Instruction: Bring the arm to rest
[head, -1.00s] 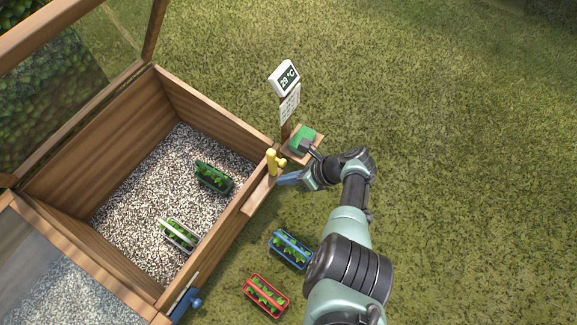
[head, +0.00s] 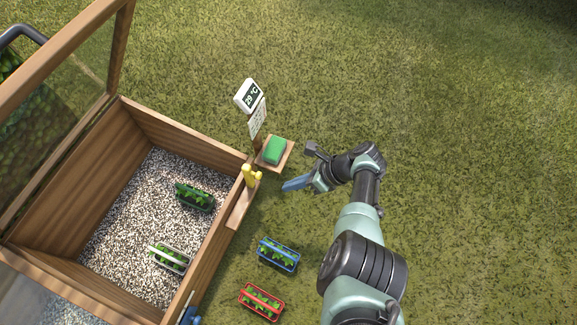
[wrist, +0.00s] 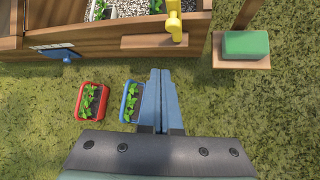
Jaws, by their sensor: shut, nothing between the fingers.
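My gripper (head: 284,186) is shut and empty, held above the grass to the right of the wooden cold frame (head: 213,257). In the wrist view its two blue fingers (wrist: 160,74) lie together with nothing between them. My arm reaches up from the bottom right in the head view, clear of the box and the post.
The open frame holds a green planter (head: 195,197) and a white planter (head: 170,258) on gravel. A blue planter (head: 278,254) and a red planter (head: 261,301) stand on the grass. A yellow object (head: 249,176), a green block (head: 274,150) and a thermometer (head: 250,95) are nearby. Grass at right is clear.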

